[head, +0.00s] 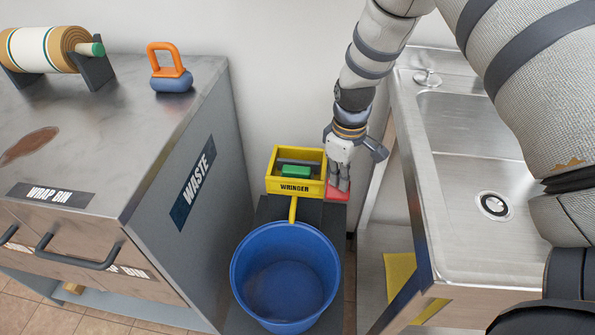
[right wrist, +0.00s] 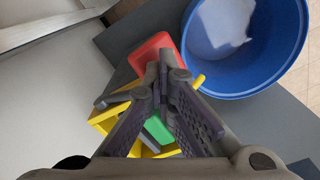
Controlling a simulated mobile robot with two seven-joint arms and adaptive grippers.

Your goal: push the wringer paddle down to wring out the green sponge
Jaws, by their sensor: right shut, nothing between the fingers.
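The yellow wringer box (head: 291,186) stands on a dark stand between the counter and the sink. The green sponge (head: 296,171) lies inside it, under or beside a grey bar; it also shows in the right wrist view (right wrist: 158,130), partly hidden by my fingers. The red paddle (head: 338,192) sticks out at the right side of the wringer and shows in the right wrist view (right wrist: 153,52). My right gripper (head: 341,187) is shut and empty, with its fingertips at the red paddle, seemingly over or on it; contact is hard to tell. My left gripper is not in view.
A blue bucket (head: 285,240) stands in front of the wringer, below its yellow spout. The sink (head: 480,150) is close on the right. A counter with a waste label (head: 193,182) stands on the left, carrying an orange-handled tool (head: 169,68) and a paper roll (head: 45,48).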

